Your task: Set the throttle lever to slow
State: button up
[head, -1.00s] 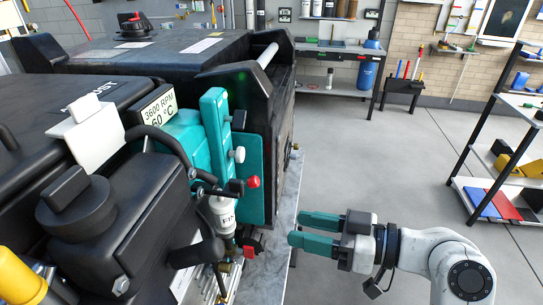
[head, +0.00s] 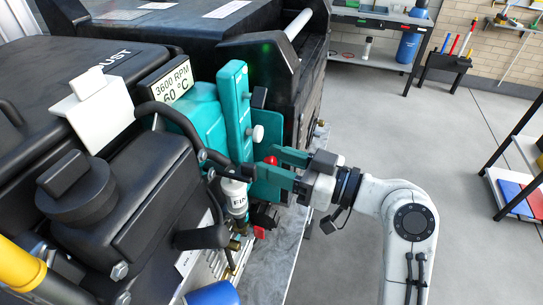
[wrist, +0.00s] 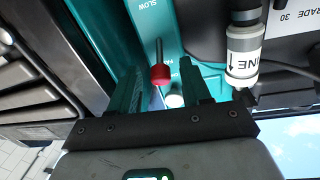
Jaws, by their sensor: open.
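The throttle lever, a thin rod with a red knob, stands out from the teal panel (head: 233,105) on the machine's side. In the wrist view the knob (wrist: 160,75) is beside the partly hidden "FA" lettering, with the "SLOW" label (wrist: 148,4) at the top edge. The knob also shows in the head view (head: 271,160), by the fingers. My gripper (head: 277,168) is open at the panel, and its teal fingers stand either side of the knob in the wrist view, apart from it. I cannot tell whether a finger touches the rod.
A white knob (head: 258,133) is on the same panel, close to the red one. A white labelled cylinder (wrist: 244,52) is right of the fingers in the wrist view. A black hose (head: 172,118) crosses the machine.

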jog(key=shift+w+a, duration=0.25)
jog(key=shift+a, duration=0.25)
grip_shut()
